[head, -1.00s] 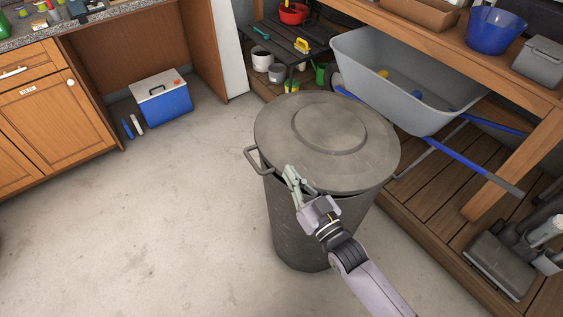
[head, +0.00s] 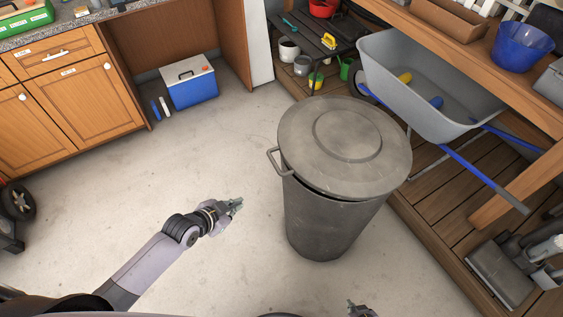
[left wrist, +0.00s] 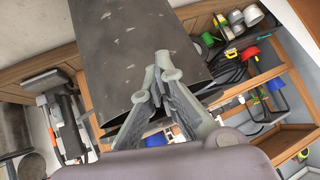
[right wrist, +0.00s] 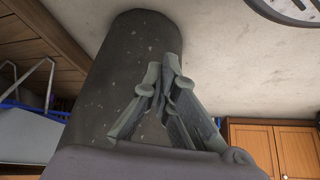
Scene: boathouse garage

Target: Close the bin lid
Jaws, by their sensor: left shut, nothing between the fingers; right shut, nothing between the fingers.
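The round grey metal bin (head: 325,225) stands on the concrete floor in the head view. Its lid (head: 300,130) lies over the top, with a thin dark gap showing at the near side under the lid edge. A side handle (head: 273,160) sticks out at the left. My left gripper (head: 238,204) is shut and empty, apart from the bin and left of it. My right gripper (head: 362,309) is shut and empty at the bottom edge of the head view, mostly cut off. The bin's body also shows beyond the fingers in the left wrist view (left wrist: 125,45) and the right wrist view (right wrist: 120,70).
A grey wheelbarrow (head: 400,65) with blue handles stands close behind the bin on a wooden deck (head: 440,205). A blue cooler (head: 192,90) sits at the back by wooden cabinets (head: 85,100). The floor left of the bin is clear.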

